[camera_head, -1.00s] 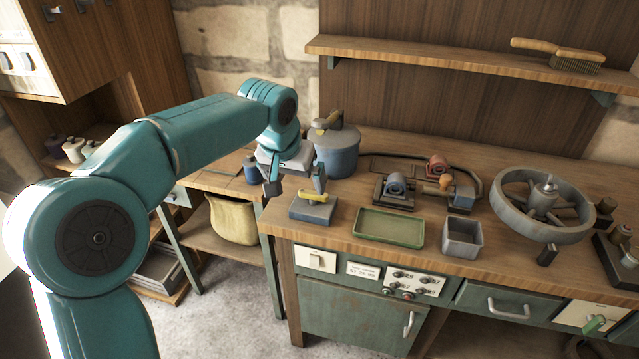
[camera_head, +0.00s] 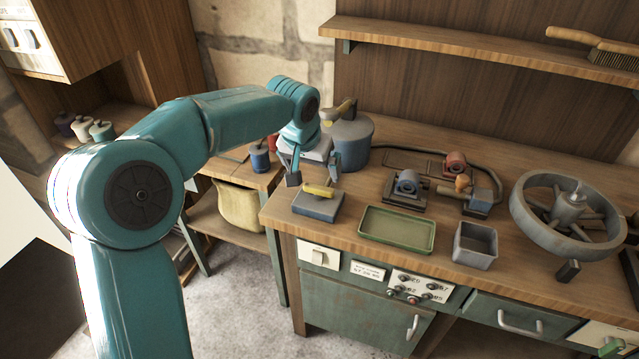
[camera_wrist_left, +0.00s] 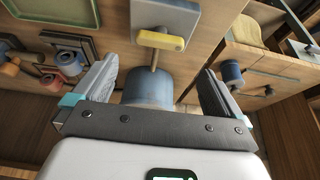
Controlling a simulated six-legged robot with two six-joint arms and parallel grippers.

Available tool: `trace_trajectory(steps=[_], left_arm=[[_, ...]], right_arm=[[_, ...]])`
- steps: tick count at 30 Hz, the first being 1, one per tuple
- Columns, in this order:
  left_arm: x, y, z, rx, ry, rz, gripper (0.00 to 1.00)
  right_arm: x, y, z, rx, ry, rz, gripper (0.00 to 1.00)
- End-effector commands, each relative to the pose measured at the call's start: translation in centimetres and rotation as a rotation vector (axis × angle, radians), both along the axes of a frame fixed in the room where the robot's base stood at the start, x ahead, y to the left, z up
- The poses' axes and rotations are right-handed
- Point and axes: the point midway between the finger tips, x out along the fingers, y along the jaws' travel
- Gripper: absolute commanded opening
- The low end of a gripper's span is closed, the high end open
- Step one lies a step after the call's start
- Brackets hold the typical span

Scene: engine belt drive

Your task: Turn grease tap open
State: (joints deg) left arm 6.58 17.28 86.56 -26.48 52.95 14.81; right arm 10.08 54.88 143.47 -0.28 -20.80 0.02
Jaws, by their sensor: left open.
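A small yellow bar handle (camera_head: 319,189) shows just above a blue-grey block (camera_head: 318,204) at the bench's front left corner. In the left wrist view the yellow handle (camera_wrist_left: 161,40) sits at the end of a brown rod that runs to a blue pot (camera_wrist_left: 148,88); it looks like the grease tap. The pot (camera_head: 350,142) stands behind the block in the head view. My left gripper (camera_head: 314,172) is open and empty, its fingers behind and above the handle. In the left wrist view the handle shows beyond the gap between the fingers (camera_wrist_left: 160,70). Contact is not visible. My right gripper is out of view.
A green tray (camera_head: 398,229) and a grey square bin (camera_head: 475,246) stand right of the block. A belt assembly (camera_head: 405,188) lies behind them, with a large grey wheel (camera_head: 525,208) farther right. A lower side table (camera_head: 245,177) with a blue bottle (camera_head: 259,158) is at left.

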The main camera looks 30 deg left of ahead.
Motion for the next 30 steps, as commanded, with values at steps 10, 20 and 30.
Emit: trace_trajectory(steps=[10, 20, 30], left_arm=[[2.8, 0.6, -6.5, 0.0, 0.001, -0.001, 1.0], [3.6, 0.7, -8.0, 0.0, -0.002, 0.0, 1.0], [3.6, 0.7, -8.0, 0.0, -0.001, 0.0, 0.55]], right_arm=[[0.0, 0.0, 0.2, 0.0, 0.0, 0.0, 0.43], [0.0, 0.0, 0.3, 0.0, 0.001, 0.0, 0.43], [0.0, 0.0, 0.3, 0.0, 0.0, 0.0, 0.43]])
